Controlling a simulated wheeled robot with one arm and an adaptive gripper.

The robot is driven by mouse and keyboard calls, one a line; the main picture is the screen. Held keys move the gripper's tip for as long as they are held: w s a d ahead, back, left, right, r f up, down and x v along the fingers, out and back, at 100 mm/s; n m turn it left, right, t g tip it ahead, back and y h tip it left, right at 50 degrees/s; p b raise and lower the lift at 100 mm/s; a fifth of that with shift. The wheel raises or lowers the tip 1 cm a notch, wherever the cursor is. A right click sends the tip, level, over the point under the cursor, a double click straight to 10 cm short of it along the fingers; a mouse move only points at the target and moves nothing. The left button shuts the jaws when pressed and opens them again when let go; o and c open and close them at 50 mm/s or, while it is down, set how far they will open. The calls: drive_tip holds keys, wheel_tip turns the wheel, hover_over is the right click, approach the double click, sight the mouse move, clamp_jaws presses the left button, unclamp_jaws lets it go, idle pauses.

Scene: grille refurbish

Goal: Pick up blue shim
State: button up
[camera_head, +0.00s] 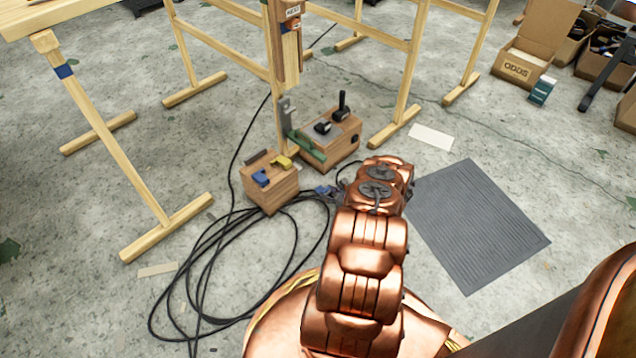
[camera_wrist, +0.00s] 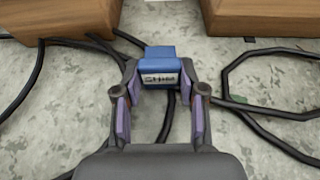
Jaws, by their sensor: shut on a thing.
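The blue shim (camera_wrist: 160,60) is a small blue block with a pale label, partly readable as "SHIM". My gripper (camera_wrist: 160,82) is shut on it, with a finger on each side. The shim is seen against the concrete floor and black cable, apart from the wooden blocks. In the head view my gripper (camera_head: 332,192) is small, just right of the nearer wooden block, with the blue shim (camera_head: 321,190) at its tips. How far above the floor it is I cannot tell.
The nearer wooden block (camera_head: 271,194) carries another blue piece (camera_head: 261,179) and a yellow piece (camera_head: 282,162). A second block (camera_head: 334,150) with black fittings stands behind. Black cable (camera_head: 205,250) coils on the floor. Wooden trestle legs (camera_head: 140,196) stand around. A grey mat (camera_head: 478,225) lies right.

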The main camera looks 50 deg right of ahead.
drive_tip(key=s, duration=0.4)
wheel_tip(320, 180, up, 14)
drive_tip(key=p, duration=0.4)
drive_tip(key=shift+w, duration=0.25)
drive_tip(key=shift+f, duration=0.1)
